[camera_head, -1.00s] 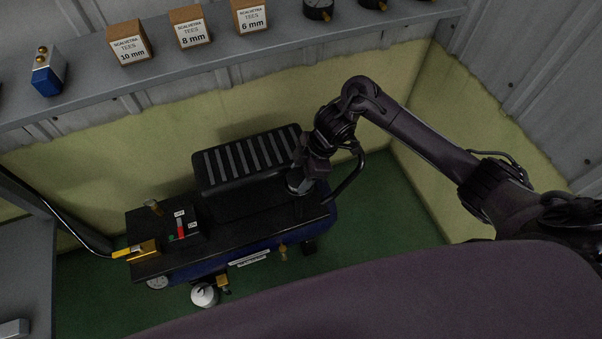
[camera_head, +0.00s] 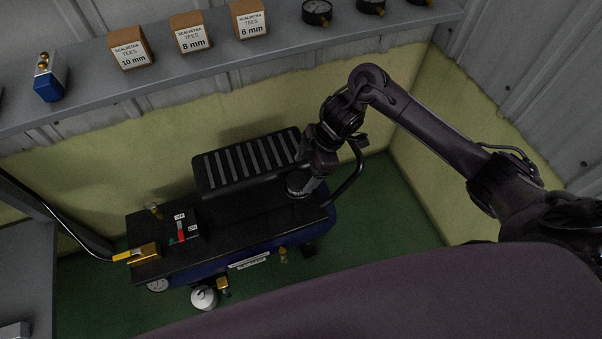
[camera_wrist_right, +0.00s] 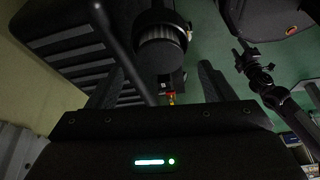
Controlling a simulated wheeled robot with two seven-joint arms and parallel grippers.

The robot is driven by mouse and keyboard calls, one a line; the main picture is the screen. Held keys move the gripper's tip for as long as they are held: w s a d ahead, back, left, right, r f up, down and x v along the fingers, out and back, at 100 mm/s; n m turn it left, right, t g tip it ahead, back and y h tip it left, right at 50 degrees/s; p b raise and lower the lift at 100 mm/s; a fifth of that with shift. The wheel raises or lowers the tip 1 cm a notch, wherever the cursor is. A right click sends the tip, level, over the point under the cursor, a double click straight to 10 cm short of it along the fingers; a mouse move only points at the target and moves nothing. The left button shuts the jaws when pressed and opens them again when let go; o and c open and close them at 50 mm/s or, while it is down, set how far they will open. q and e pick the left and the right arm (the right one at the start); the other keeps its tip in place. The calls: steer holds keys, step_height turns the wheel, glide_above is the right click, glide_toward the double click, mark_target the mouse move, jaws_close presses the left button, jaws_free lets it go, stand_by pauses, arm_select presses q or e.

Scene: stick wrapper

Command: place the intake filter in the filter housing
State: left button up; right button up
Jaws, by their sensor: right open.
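A dark round part with a pale pleated band, which looks like the intake filter (camera_wrist_right: 162,48), shows in the right wrist view, upper middle. It sits at the compressor, and whether it is seated in the filter housing cannot be told; the housing is not clearly distinguishable. My right gripper (camera_wrist_right: 160,85) is open, its two fingers apart on either side below the pleated part, with no visible grip on it. In the head view my right gripper (camera_head: 301,184) is at the right end of the compressor (camera_head: 230,220), its fingers mostly hidden. A dark jointed arm, probably my left, shows in the right wrist view.
A black ribbed cover (camera_head: 247,163) stands beside my right gripper. A curved black hose (camera_head: 350,180) is close on its right. A shelf (camera_head: 190,62) with boxes and gauges runs along the wall behind. Green floor (camera_head: 385,215) is free to the right.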

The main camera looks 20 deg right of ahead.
arm_select(q)
steer(key=s+p, duration=0.1)
steer(key=s, duration=0.1)
steer(key=s+a+p, duration=0.1)
steer(key=s, duration=0.2)
steer(key=shift+s, duration=0.35)
arm_select(e)
steer(key=v, duration=0.8)
